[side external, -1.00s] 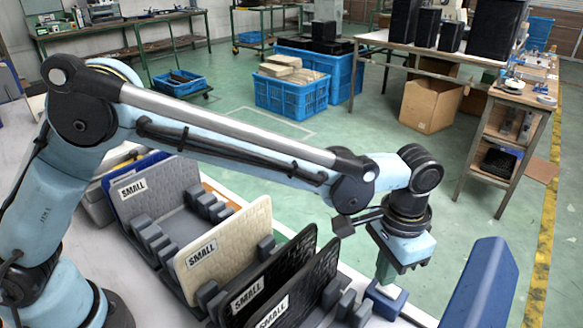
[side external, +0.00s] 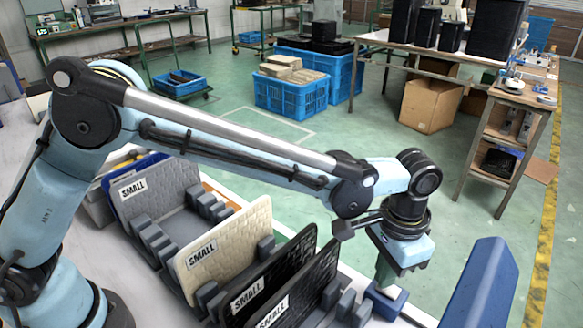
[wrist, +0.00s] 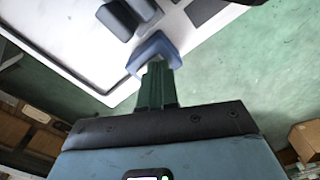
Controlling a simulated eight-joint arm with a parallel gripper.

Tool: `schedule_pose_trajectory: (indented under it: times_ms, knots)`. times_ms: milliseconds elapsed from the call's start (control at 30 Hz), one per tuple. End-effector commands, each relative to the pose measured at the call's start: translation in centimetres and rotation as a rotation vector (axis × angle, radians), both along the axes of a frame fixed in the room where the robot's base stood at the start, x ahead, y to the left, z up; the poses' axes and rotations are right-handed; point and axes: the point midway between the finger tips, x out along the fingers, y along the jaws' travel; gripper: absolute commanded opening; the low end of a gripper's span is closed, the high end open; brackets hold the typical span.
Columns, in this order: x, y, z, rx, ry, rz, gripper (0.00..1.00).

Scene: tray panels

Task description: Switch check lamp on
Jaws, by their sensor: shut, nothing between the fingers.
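A small blue block (side external: 386,304) with a raised rim sits at the front edge of the white table, and it shows as a blue U-shaped housing in the wrist view (wrist: 152,47). I cannot tell for sure whether it is the check lamp's switch; no lit lamp is visible. My gripper (side external: 383,284) points down at the block, fingers together and empty. In the wrist view its green fingers (wrist: 155,68) reach the opening of the housing and hide what is inside. I cannot tell whether the tips touch it.
A grey slotted rack (side external: 155,240) holds upright panels marked SMALL: a blue-backed grey one (side external: 150,190), a cream one (side external: 225,245) and dark ones (side external: 285,280), left of my gripper. A tall blue panel (side external: 487,285) stands close on the right. Green floor lies beyond the table.

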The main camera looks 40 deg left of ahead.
Motion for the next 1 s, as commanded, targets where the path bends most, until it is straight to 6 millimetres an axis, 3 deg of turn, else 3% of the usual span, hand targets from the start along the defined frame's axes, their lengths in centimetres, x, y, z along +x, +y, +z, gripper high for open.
schedule_pose_trajectory:
  times_ms: [800, 1000]
  knots:
    - [0.0, 0.0, 6.0, 0.0, 0.0, 0.0, 0.0]
    - [0.0, 0.0, 6.5, 0.0, 0.0, 0.0, 0.0]
